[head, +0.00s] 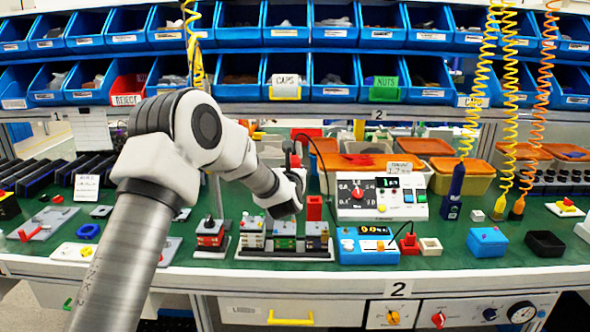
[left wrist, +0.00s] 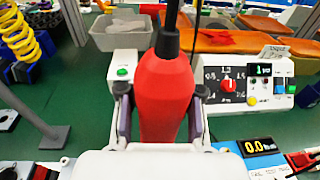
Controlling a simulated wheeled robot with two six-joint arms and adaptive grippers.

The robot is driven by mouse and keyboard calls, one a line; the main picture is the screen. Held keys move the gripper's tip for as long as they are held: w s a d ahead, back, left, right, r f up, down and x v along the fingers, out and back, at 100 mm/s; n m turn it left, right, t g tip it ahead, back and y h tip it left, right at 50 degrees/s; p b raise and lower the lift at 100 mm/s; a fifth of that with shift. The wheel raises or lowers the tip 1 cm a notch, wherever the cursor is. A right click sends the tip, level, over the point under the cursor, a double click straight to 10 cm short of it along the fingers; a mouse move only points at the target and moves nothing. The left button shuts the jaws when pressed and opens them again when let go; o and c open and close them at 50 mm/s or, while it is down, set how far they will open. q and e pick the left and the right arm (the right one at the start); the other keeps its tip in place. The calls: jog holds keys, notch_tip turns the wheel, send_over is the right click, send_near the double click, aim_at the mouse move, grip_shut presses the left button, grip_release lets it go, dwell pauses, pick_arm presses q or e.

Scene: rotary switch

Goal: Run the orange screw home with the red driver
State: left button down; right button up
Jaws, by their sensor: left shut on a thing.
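The red driver (left wrist: 165,92) fills the middle of the left wrist view, with a black cord leaving its top end. My left gripper (left wrist: 160,105) is shut around its body, one finger on each side. In the head view my left gripper (head: 290,180) hangs above the row of terminal blocks (head: 285,240), with a bit of the red driver (head: 295,161) showing behind the wrist. The driver's tip is hidden in both views. I cannot make out the orange screw in either view. My right gripper is not in view.
A white control box (head: 382,197) with a dial stands behind the blocks; a blue meter (head: 366,246) is to the right. A red block (head: 314,208) stands close to my wrist. Coiled hoses (head: 480,80) hang at the right. Blue bins line the back.

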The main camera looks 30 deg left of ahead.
pick_arm(q)
jog(key=shift+f+b, duration=0.25)
jog(key=shift+b, duration=0.75)
dwell(2.7)
jog(key=shift+r+p, duration=0.6)
jog(key=shift+r, duration=1.7)
jog(key=shift+f, duration=0.1)
